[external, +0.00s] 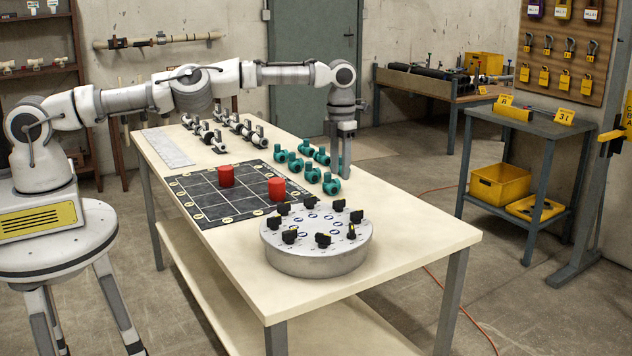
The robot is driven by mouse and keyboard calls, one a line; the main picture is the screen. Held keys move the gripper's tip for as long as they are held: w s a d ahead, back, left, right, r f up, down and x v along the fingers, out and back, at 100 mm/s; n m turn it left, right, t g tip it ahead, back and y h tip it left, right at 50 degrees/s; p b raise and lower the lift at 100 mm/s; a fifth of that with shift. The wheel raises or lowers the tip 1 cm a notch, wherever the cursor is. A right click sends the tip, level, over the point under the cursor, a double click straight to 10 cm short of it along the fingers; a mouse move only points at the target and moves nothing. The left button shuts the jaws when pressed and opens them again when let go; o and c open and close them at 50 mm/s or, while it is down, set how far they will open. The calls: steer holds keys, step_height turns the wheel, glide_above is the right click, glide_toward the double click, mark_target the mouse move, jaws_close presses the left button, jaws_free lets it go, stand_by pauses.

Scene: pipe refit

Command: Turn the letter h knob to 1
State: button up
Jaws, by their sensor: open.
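A round silver panel (316,254) sits on the near right part of the table. Several black knobs stand in a ring on its top, among them one at the front (323,240) and one at the right with a yellowish mark (351,231). The letters and numbers beside the knobs are too small to read, so I cannot tell which is the letter h knob or how it is set. My gripper (341,172) points down behind the panel, beside the teal valves, apart from the knobs. It is open, and I see nothing held in it.
Several teal valves (296,165) stand on the table near my gripper. A dark grid board (205,200) with two red cylinders (226,176) lies left of the panel. Grey and black fittings (214,137) stand at the back. The pale table (420,240) is bare right of the panel.

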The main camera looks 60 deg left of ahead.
mark_target(339, 200)
step_height(339, 200, down, 8)
steer(key=shift+r, duration=0.1)
steer(key=shift+c, duration=0.3)
jaws_close()
